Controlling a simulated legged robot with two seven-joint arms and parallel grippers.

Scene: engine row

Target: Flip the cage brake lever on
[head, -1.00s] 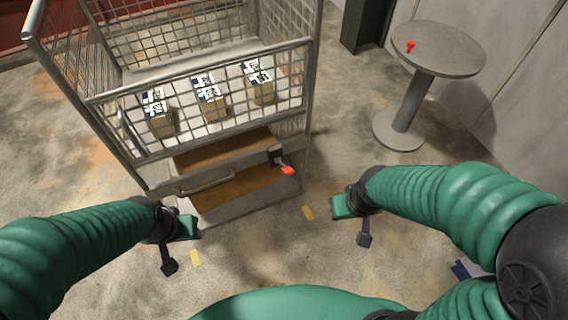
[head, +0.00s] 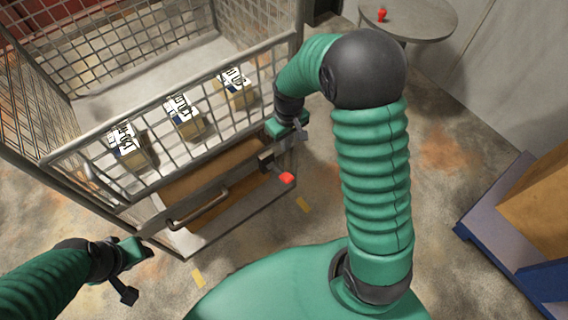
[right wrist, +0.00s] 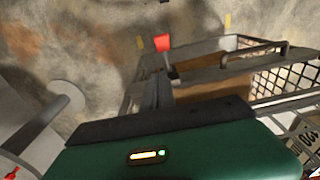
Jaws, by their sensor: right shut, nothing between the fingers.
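The cage brake lever (head: 287,178) has a red tip and a dark mount (head: 266,159), at the lower right corner of the mesh cage (head: 183,119). It sticks outward from the frame. In the right wrist view the red tip (right wrist: 162,43) shows just beyond my fingers. My right gripper (head: 296,138) is shut and empty, above and slightly behind the lever tip at the cage's right corner post. Contact with the lever cannot be made out. My left gripper (head: 134,256) hangs off the cage's front left side; its finger opening is too small to tell.
Several boxes with printed labels (head: 184,115) stand inside the cage. A bar handle (head: 198,210) is on its lower front. A round grey table (head: 425,18) with a red object (head: 382,15) stands at the back right. A blue-edged platform (head: 500,205) is at the right.

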